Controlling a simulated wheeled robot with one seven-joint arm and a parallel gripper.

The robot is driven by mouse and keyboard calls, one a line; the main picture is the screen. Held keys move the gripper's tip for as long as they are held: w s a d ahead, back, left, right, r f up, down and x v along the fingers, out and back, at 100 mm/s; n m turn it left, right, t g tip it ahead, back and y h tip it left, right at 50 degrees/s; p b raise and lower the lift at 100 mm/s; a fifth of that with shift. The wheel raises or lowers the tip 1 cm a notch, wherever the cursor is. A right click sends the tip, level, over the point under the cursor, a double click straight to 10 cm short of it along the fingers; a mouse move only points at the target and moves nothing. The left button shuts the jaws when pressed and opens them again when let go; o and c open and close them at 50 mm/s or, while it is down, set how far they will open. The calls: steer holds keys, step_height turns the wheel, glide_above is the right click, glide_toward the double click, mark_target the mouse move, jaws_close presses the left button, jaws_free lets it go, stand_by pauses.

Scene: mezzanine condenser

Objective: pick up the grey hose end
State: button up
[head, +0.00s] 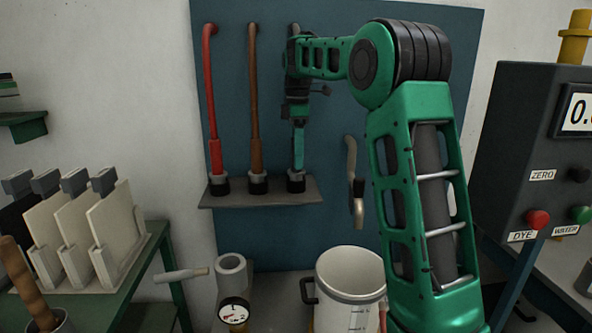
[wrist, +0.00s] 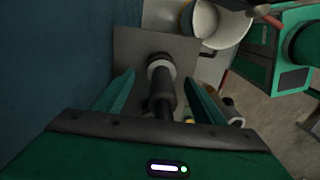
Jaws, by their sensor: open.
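The grey hose end stands upright in the third socket of a small shelf (head: 262,198). My arm largely covers it in the head view, with only its top bend (head: 294,29) and its dark socket (head: 296,183) showing. In the wrist view the hose end (wrist: 162,92) is a dark grey cylinder running down to a light collar on the shelf plate (wrist: 128,45). My gripper (head: 298,166) points down just above the socket. In the wrist view its two green fingers (wrist: 160,78) are apart, one on each side of the hose end, with visible gaps.
A red hose (head: 210,100) and a brown hose (head: 254,100) stand to the left on the shelf. A blue panel (head: 230,60) is close behind. A white bucket (head: 345,285) and a gauge (head: 233,311) are below. A beige handle (head: 352,180) hangs to the right.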

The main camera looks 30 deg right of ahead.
steer(key=shift+s+a+f, duration=0.1)
steer(key=shift+a+f, duration=0.05)
steer(key=shift+f, duration=1.6)
steer(key=c, duration=1.3)
steer(key=shift+c, duration=0.4)
steer(key=shift+r, duration=0.1)
